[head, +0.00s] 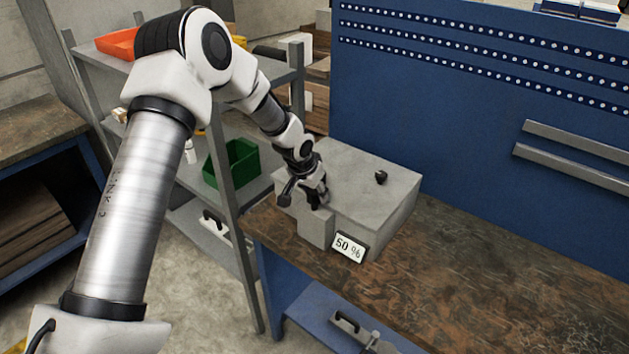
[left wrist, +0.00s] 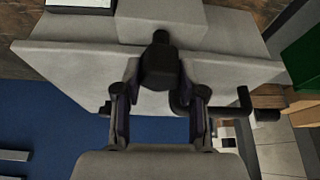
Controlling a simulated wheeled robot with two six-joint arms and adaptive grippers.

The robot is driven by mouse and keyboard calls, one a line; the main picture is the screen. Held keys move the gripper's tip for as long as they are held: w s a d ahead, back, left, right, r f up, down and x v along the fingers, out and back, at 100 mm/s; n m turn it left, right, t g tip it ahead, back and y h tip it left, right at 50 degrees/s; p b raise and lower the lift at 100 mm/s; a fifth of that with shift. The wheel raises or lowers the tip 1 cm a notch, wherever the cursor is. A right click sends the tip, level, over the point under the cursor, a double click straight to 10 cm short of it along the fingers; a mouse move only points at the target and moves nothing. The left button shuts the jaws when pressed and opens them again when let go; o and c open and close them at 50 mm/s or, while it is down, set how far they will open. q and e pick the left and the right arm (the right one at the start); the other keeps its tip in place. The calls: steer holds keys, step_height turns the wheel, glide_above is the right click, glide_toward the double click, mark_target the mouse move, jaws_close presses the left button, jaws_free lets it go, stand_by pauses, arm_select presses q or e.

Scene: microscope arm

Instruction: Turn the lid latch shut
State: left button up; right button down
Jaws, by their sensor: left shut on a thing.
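A grey box (head: 350,168) stands on the workbench, with a sign reading "50 %" (head: 348,247) on its front. My left gripper (head: 318,196) is at the left part of the box, above a block that juts from its front. In the left wrist view its two fingers (left wrist: 159,85) are shut on a dark latch knob (left wrist: 159,66) against the grey box. The fingers partly hide the latch, so I cannot tell its exact turn. A small black knob (head: 381,177) stands on the box top, apart from the gripper. My right gripper is not in view.
A black bent handle (head: 285,199) sticks out at the left of the box. A blue pegboard (head: 480,110) rises behind. Shelves with a green bin (head: 232,162) and an orange bin (head: 117,43) stand left. The workbench (head: 470,270) right of the box is clear.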

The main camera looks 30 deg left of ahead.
arm_select(q)
steer(key=shift+f+n+b, duration=0.2)
steer(key=shift+n+b, duration=0.15)
steer(key=shift+n, duration=0.15)
steer(key=n+y+b, duration=0.1)
steer(key=n+b, duration=0.1)
steer(key=b, duration=0.3)
steer(key=n+y+b, duration=0.1)
steer(key=n+b, duration=0.2)
steer(key=b, duration=0.2)
steer(key=shift+f+n+g+y+b, duration=0.2)
steer(key=shift+n+g+y+b, duration=0.1)
steer(key=shift+b, duration=0.05)
steer(key=shift+r+n+g+b, duration=0.3)
steer(key=shift+n+b, duration=0.5)
steer(key=shift+b, duration=0.1)
steer(key=o, duration=1.1)
steer(key=shift+o, duration=0.2)
steer(key=v, duration=1.2)
steer(key=shift+d, duration=0.2)
